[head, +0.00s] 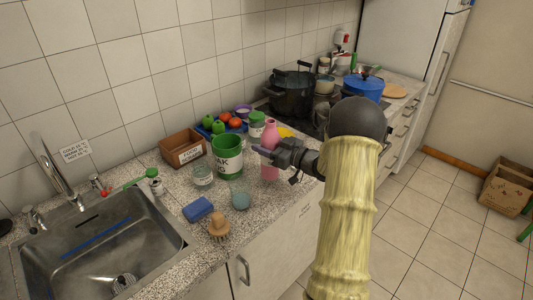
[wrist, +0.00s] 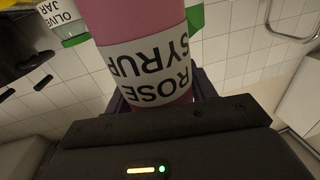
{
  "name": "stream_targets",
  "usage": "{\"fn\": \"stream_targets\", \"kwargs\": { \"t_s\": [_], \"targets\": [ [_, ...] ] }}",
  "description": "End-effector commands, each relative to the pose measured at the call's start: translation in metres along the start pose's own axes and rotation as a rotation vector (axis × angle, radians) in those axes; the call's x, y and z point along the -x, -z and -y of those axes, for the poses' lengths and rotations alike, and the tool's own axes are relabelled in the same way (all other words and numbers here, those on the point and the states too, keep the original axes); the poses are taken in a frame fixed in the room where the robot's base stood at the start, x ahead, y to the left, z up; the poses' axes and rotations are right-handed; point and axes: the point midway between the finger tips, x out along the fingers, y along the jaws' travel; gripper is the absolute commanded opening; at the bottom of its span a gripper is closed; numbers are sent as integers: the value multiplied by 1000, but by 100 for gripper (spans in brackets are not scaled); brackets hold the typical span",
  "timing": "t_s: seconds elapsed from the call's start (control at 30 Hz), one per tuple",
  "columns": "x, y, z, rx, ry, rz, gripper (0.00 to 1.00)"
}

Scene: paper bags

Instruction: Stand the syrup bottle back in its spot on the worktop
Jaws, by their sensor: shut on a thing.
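The syrup bottle (head: 270,136) is pink, with a narrow neck, and looks upright near the front edge of the worktop (head: 262,204). In the wrist view the bottle (wrist: 135,22) fills the space ahead of my gripper, and its white label reads "ROSE SYRUP" upside down. My gripper (head: 268,153) is shut on the bottle, reaching in from the right. Whether the bottle's base touches the worktop I cannot tell.
A green tin (head: 228,165), a glass jar (head: 203,177), a pale glass (head: 241,199), a blue sponge (head: 198,209) and a brush (head: 219,228) stand left of the bottle. An olive jar (head: 257,125) is close behind it. The stove with a black pot (head: 292,96) lies beyond.

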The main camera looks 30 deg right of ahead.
Motion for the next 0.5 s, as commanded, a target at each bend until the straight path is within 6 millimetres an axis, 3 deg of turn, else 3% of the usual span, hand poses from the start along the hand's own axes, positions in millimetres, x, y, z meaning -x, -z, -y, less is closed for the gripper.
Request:
{"fn": "stream_targets", "kwargs": {
  "t_s": [0.2,0.5],
  "targets": [
    [0,-29,0,-3,0,1,22],
    [0,-34,0,0,0,-1,22]
  ]
}}
